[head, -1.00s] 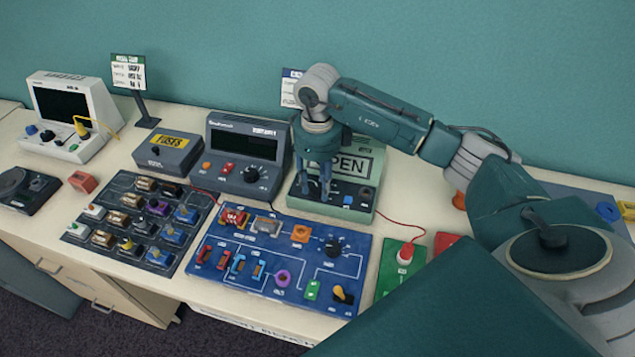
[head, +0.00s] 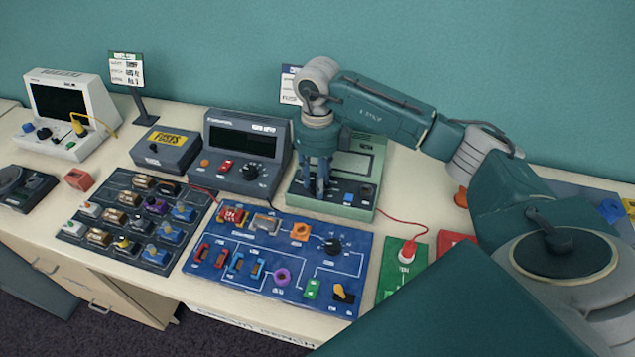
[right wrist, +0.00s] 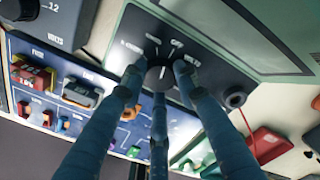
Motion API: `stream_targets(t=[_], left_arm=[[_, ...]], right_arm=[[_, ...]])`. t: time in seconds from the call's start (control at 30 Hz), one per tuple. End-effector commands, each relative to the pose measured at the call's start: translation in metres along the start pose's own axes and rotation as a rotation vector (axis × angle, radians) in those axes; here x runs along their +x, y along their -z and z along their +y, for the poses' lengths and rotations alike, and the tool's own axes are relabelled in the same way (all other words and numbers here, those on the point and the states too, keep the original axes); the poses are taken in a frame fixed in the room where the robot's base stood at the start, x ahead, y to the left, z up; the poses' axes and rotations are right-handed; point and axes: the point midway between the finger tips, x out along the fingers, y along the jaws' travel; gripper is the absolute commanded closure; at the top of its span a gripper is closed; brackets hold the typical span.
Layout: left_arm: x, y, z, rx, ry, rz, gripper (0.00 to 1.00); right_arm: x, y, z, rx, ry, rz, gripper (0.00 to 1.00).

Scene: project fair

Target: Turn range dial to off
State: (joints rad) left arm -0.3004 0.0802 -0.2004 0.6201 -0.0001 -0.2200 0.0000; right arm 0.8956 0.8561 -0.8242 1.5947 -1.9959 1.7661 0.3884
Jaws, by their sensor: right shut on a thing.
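The pale green meter (head: 332,211) stands behind the blue circuit board. Its range dial (right wrist: 160,78) is a dark knob with a light pointer line, on a dark panel with printed labels including OFF and VOLTS. The pointer is roughly upright in the right wrist view; I cannot tell exactly which label it meets. My right gripper (head: 321,190) points down over the meter's panel. It is shut on the dial, with its fingers (right wrist: 157,80) around the knob. The fingers hide the dial in the head view. My left gripper is out of view.
The blue circuit board (head: 245,275) with several parts lies in front. A dark grey meter (head: 244,145) stands close on the left, and a dark parts tray (head: 125,245) lies further left. A red lead (head: 400,221) runs from the green meter to a green block (head: 392,280).

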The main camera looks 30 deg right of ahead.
Motion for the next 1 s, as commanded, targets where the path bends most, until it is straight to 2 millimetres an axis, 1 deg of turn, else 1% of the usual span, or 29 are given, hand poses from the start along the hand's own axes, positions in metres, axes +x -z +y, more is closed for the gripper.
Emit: stream_targets(t=[0.2,0.4,0.93,0.97,1.0], left_arm=[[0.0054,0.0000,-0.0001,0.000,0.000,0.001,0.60],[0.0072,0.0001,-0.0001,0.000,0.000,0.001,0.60],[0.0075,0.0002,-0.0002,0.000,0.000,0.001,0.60],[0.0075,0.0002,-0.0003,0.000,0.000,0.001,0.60],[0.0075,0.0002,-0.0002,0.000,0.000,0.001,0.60]], right_arm=[[-0.0002,-0.0007,-0.0003,0.129,0.001,-0.002,0.96],[-0.0008,-0.0008,-0.0005,0.198,0.001,-0.003,0.96],[-0.0015,-0.0011,-0.0005,0.225,0.000,-0.004,0.96],[-0.0015,-0.0011,-0.0005,0.225,0.000,-0.004,0.66],[-0.0015,-0.0011,-0.0005,0.225,0.000,-0.004,0.58]])
